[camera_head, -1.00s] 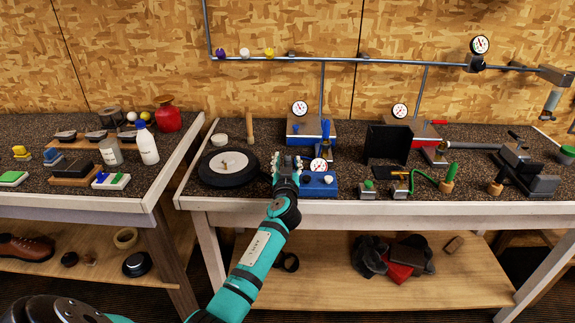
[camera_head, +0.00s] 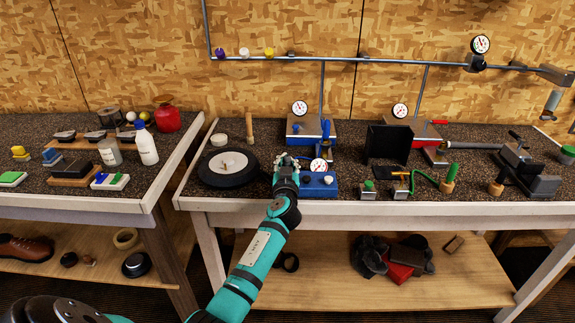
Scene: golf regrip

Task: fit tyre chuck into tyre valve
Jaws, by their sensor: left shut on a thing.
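The tyre (camera_head: 228,167) lies flat at the left end of the middle bench, a black ring with a pale hub. Its valve is too small to make out. My left gripper (camera_head: 286,161) is at the bench front, just right of the tyre and left of a blue box. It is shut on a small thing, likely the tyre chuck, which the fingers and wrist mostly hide. I cannot tell whether it touches the tyre. My right gripper is not in view.
The blue box (camera_head: 319,188) with a dial gauge (camera_head: 318,165) stands close to the gripper's right. A wooden stick (camera_head: 250,128) and a white roll (camera_head: 220,140) are behind the tyre. A black upright panel (camera_head: 388,144) stands farther right. The side bench holds bottles and brushes.

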